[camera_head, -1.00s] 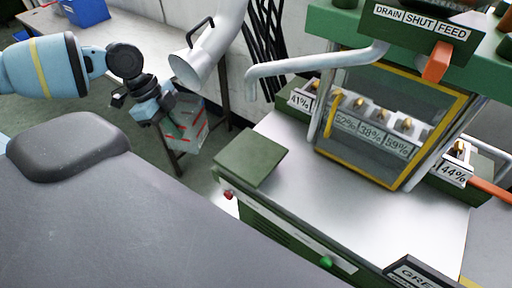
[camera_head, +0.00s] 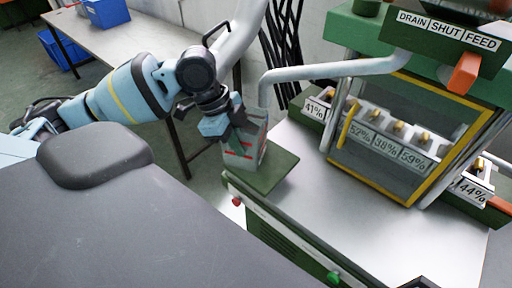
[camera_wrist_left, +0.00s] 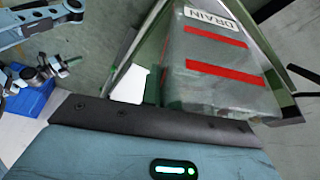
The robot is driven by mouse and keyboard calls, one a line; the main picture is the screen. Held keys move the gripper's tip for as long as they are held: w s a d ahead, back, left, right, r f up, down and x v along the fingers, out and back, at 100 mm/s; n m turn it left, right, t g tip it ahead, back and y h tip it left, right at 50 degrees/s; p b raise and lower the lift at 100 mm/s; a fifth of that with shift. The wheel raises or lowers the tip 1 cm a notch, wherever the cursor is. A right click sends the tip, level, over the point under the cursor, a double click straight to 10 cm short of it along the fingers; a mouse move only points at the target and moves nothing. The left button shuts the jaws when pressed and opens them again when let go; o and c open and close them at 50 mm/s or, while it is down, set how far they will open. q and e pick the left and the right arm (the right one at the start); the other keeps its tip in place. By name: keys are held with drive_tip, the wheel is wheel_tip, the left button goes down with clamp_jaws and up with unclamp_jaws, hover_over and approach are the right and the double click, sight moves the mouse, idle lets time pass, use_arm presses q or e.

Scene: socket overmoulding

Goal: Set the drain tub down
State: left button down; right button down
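The drain tub (camera_head: 244,148) is a greyish see-through box with red stripes. In the left wrist view the tub (camera_wrist_left: 220,88) shows a DRAIN label and two red bands. My left gripper (camera_head: 237,122) is shut on its upper part and holds it upright. The tub is over the rear left part of the green shelf (camera_head: 277,172) at the machine's left end. I cannot tell whether its base touches the shelf. Part of the tub is hidden by the fingers. My right gripper is not in view.
A bent grey pipe (camera_head: 330,68) runs just right of the tub. A wide grey duct (camera_head: 236,38) hangs behind my gripper. The machine's guarded window (camera_head: 395,160) and numbered blocks stand to the right. The front right of the shelf is bare.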

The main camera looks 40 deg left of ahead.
sight(256, 149)
use_arm(q)
drive_tip(key=shift+w+d, duration=0.1)
drive_tip(key=shift+d, duration=0.2)
drive_tip(key=d, duration=0.2)
drive_tip(key=w+d, duration=0.1)
drive_tip(key=shift+w+d+r, duration=0.1)
drive_tip(key=shift+d, duration=0.3)
drive_tip(key=shift+p, duration=0.3)
drive_tip(key=shift+a, duration=0.1)
drive_tip(key=shift+f, duration=0.2)
drive_tip(key=c, duration=1.7)
unclamp_jaws()
